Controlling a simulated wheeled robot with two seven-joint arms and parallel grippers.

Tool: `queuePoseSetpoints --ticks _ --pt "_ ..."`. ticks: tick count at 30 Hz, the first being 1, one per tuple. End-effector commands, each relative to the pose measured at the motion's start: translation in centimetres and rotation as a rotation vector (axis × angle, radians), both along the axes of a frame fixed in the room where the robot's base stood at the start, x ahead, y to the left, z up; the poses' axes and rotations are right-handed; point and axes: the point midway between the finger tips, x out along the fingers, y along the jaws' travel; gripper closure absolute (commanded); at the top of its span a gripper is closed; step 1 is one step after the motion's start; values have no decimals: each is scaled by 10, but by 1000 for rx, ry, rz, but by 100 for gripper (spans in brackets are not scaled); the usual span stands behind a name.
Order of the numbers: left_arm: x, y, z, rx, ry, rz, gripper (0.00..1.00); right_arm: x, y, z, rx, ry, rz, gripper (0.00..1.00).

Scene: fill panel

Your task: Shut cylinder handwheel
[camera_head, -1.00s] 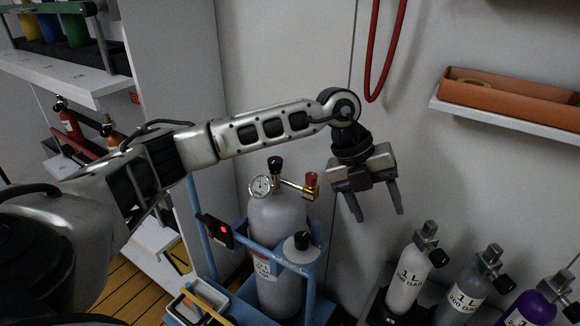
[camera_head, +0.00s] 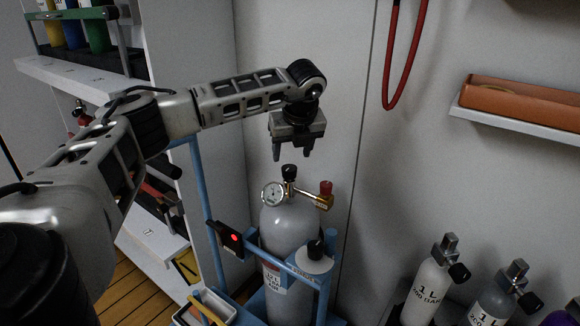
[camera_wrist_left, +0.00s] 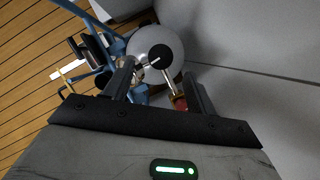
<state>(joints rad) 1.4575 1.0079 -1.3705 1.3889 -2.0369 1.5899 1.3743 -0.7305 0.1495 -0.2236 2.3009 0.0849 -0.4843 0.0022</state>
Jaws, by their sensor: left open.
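A large grey gas cylinder (camera_head: 290,225) stands upright in a blue frame. On its top are a black handwheel (camera_head: 289,172), a round gauge (camera_head: 274,193) on the left and a brass fitting with a red knob (camera_head: 326,187) on the right. My left gripper (camera_head: 292,153) is open and empty, pointing down just above the black handwheel, apart from it. In the left wrist view the black handwheel (camera_wrist_left: 160,57) shows between and beyond the open fingers, and the red knob (camera_wrist_left: 181,103) lies near the right finger. My right gripper is not in view.
The blue frame (camera_head: 208,215) carries a black box with a red light (camera_head: 230,237) and a small white-and-black item (camera_head: 314,257). Several small cylinders (camera_head: 428,285) stand at right. A shelf holds an orange tray (camera_head: 520,102). A red hose (camera_head: 400,65) hangs on the wall.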

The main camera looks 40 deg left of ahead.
Motion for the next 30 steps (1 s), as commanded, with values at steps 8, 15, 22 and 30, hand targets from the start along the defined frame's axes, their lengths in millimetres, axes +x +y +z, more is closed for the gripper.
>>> queuePoseSetpoints --ticks 8,15,22,30 --pt "9 14 -44 -1 1 -1 44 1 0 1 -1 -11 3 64" --pt "12 18 -54 -1 0 -3 44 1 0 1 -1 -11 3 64" --pt "12 18 -54 -1 0 -3 46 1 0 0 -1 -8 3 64" --pt "12 18 -54 -1 0 -2 88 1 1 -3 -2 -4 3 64"
